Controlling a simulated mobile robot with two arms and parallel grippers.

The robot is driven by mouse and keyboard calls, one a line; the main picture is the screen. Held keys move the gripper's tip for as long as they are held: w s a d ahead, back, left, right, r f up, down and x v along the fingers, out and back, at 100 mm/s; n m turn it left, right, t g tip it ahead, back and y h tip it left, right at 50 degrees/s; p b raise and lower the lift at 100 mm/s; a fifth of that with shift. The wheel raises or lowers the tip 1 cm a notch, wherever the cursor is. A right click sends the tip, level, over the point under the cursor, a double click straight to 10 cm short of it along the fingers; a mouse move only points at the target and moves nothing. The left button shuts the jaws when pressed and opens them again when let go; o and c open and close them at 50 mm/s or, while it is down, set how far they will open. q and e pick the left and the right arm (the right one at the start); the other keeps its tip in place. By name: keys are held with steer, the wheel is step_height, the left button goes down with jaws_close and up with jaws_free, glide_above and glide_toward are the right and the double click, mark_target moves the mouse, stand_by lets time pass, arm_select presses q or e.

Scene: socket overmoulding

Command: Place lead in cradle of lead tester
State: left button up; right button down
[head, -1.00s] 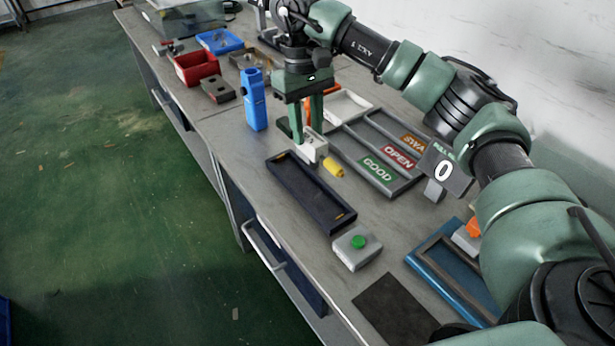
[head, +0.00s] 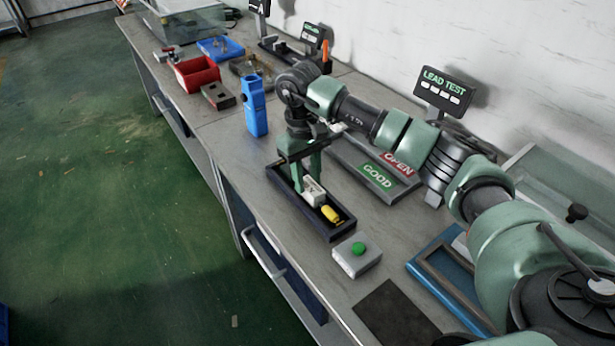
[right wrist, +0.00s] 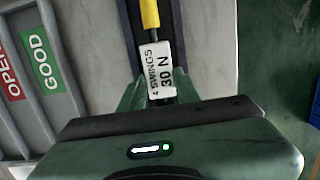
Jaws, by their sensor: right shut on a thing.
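My right gripper (head: 301,188) is shut on the lead, a piece with a white labelled block (head: 313,191) and a yellow end (head: 331,214). The lead lies over or in the long dark tray (head: 345,229); I cannot tell whether it touches the floor. In the right wrist view the white block (right wrist: 158,70) reads "4 SWINGS 30 N", and the yellow end (right wrist: 150,14) points away from the gripper. The gripper hides part of the tray. A "LEAD TEST" display (head: 445,88) stands at the back. My left gripper is not in view.
A grey box with a green button (head: 357,258) stands right in front of the tray. A sorting rack marked GOOD and OPEN (head: 412,190) lies behind. A blue upright holder (head: 255,107) and a red bin (head: 196,74) stand to the left. A dark mat (head: 395,312) lies at the front.

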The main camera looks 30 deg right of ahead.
steer(key=shift+f, duration=0.2)
steer(key=c, duration=1)
jaws_free()
steer(key=shift+r, duration=0.1)
steer(key=r, duration=0.4)
steer(key=w+r, duration=0.1)
steer(key=r, duration=0.7)
steer(key=shift+w+a+r, duration=0.1)
steer(key=shift+w, duration=0.1)
